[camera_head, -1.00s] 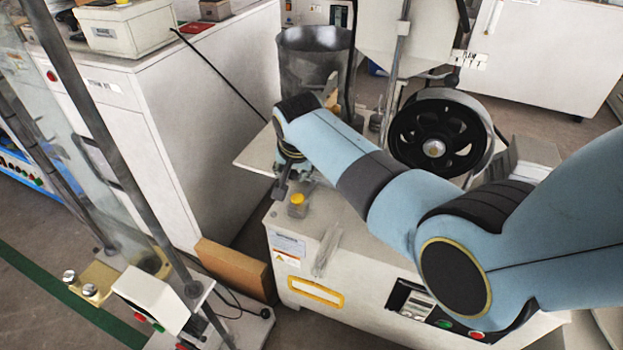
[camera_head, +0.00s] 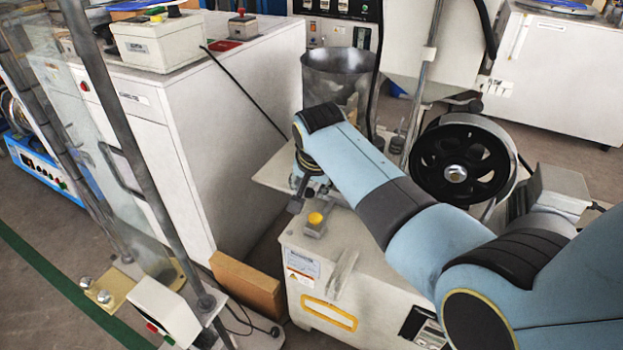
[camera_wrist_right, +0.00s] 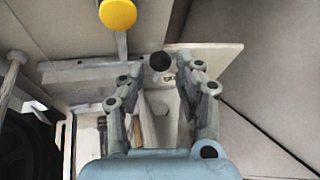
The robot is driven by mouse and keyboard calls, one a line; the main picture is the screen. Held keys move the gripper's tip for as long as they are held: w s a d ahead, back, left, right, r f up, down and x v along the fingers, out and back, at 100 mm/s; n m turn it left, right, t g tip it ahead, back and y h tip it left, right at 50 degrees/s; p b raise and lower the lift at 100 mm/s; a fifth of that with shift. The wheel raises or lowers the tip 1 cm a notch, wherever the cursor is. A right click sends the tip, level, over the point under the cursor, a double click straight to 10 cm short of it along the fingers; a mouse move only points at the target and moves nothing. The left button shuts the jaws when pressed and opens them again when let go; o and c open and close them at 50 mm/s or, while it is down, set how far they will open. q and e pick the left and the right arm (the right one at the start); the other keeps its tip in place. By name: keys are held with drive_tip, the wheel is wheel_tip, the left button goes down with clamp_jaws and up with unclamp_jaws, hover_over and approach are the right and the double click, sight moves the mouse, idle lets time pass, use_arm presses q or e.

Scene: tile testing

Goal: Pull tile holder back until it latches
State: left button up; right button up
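My right gripper (camera_head: 303,188) is over the front left part of the tile testing machine (camera_head: 385,290), largely hidden by its own wrist in the head view. In the right wrist view my right gripper (camera_wrist_right: 158,70) has its two fingers apart. A round black knob (camera_wrist_right: 160,61) shows between and just beyond the fingertips, with visible gaps on both sides. A pale plate (camera_wrist_right: 215,58) lies behind the knob. I cannot tell for sure which part is the tile holder. A yellow knob (camera_head: 315,218) stands near the gripper; it also shows in the right wrist view (camera_wrist_right: 117,14). My left gripper is not in view.
A black handwheel (camera_head: 462,160) and a metal bucket (camera_head: 337,78) stand behind my right arm. A white cabinet (camera_head: 205,150) is on the left. A brown box (camera_head: 245,285) sits on the floor beside the machine. A glass-sided stand with metal posts is at the left.

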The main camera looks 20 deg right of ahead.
drive_tip(key=v, duration=0.5)
idle(0.3)
